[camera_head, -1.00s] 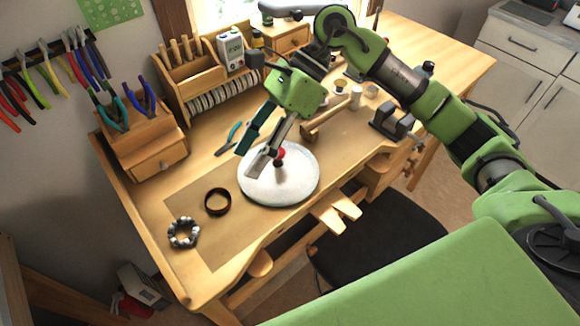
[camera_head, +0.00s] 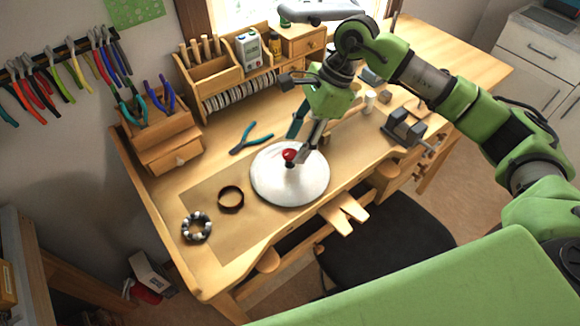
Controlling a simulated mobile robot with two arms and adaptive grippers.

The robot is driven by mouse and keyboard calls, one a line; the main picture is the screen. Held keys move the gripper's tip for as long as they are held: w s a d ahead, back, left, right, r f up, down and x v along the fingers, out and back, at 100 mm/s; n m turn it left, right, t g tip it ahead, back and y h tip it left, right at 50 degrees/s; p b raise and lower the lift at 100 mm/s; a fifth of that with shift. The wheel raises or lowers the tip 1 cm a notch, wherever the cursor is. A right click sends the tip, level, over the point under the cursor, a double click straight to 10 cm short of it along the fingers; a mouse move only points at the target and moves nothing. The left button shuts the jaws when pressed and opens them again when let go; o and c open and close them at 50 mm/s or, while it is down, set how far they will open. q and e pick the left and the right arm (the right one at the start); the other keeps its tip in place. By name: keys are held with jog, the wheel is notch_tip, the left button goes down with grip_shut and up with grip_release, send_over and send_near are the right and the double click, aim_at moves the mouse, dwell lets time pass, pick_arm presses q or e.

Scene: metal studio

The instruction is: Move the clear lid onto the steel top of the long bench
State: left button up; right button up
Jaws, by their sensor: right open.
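The lid (camera_head: 292,183) is a pale, whitish, see-through-looking round dome with a red knob (camera_head: 289,155) on a short dark stem. It lies on the wooden workbench (camera_head: 225,258), knob upward. My right gripper (camera_head: 298,142) is open and empty, just behind and to the right of the knob. One fingertip shows close beside the knob in the picture; I cannot tell whether they touch. My left gripper is not in view. No steel bench top can be made out here.
A dark ring-shaped band (camera_head: 230,198) and a beaded bracelet (camera_head: 196,227) lie left of the lid. Teal-handled pliers (camera_head: 251,139) lie behind it. A small vise (camera_head: 404,127) stands to the right. Wooden tool racks (camera_head: 215,80) line the back.

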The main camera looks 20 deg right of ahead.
aim_at(291, 152)
jog(key=p+x, duration=0.3)
jog(key=x, duration=0.1)
jog(key=shift+a, duration=0.15)
jog(key=shift+a+f, duration=0.1)
jog(key=shift+f, duration=0.35)
grip_shut()
